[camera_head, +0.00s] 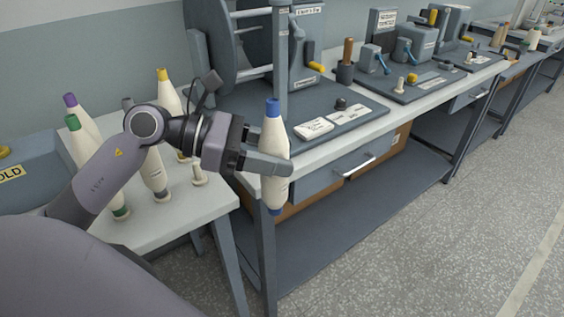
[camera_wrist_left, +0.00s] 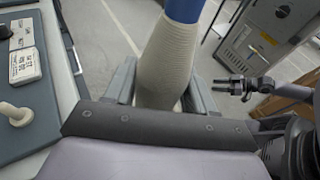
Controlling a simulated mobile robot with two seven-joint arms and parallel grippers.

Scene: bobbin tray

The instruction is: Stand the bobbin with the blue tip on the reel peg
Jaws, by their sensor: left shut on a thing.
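The bobbin with the blue tip (camera_head: 274,132) is cream, with blue at both ends, and stands roughly upright in the air in front of the bench edge. My left gripper (camera_head: 283,168) is shut around its middle. In the left wrist view the bobbin (camera_wrist_left: 168,55) rises between the fingers of the left gripper (camera_wrist_left: 166,95). A cream peg (camera_wrist_left: 15,113) stands empty on the grey board at the left of that view; in the head view I cannot pick it out. My right gripper (camera_wrist_left: 232,86) shows small at the right of the wrist view, with its fingers apart.
A large grey reel (camera_head: 212,45) stands on the bench behind the bobbin. White label cards (camera_head: 313,128) and a dark knob (camera_head: 341,103) are on its base. At left, a pale table (camera_head: 205,205) holds several bobbins and an empty peg (camera_head: 198,174). A drawer handle (camera_head: 360,167) sticks out below the bench.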

